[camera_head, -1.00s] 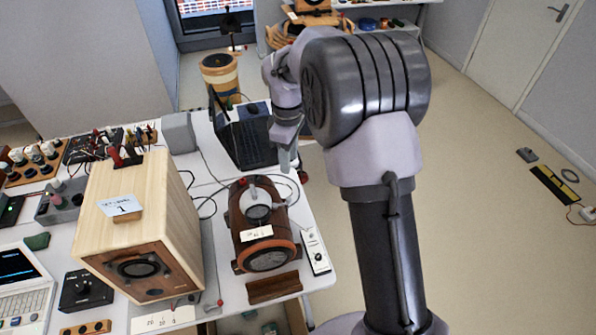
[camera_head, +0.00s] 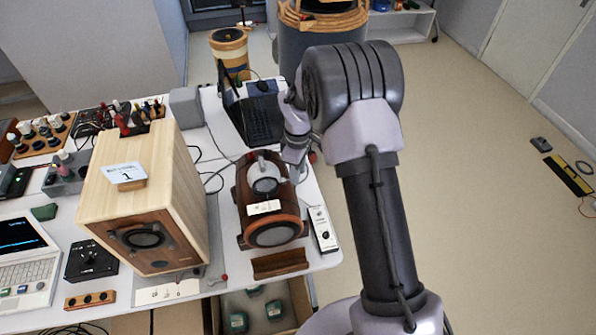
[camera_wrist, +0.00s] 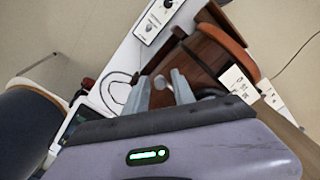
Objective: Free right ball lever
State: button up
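A small red ball lever (camera_head: 224,278) stands at the front of the grey plate, by the right front foot of the large light-wood speaker (camera_head: 150,185). A small red shape (camera_head: 312,158) shows behind my gripper at the table's right edge; I cannot tell whether it is a lever ball. The round dark-wood speaker (camera_head: 283,232) lies in a cradle right of the large speaker. My gripper (camera_head: 295,172) is beside its rear right. In the wrist view, my gripper (camera_wrist: 161,88) has its fingers apart, with nothing visible held between them, near the dark-wood speaker (camera_wrist: 215,55).
A white control box (camera_head: 322,230) lies right of the round speaker. A black laptop (camera_head: 258,120) and loose cables are behind it. The white table ends just right of the box; open floor lies beyond.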

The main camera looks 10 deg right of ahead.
grip_shut()
jog(key=s+m+b, duration=0.1)
jog(key=m, duration=0.2)
jog(key=s+a+m+b, duration=0.1)
jog(key=m, duration=0.2)
jog(key=s+m+b, duration=0.1)
jog(key=m, duration=0.3)
jog(key=shift+s+a, duration=0.2)
jog(key=shift+a, duration=0.15)
jog(key=shift+s+a+r+m+b, duration=0.1)
jog(key=shift+s+a+m+b, duration=0.2)
jog(key=shift+m, duration=0.7)
jog(key=shift+s+a+m+b, duration=0.1)
jog(key=shift+a+m+b, duration=0.3)
jog(key=shift+m, duration=0.6)
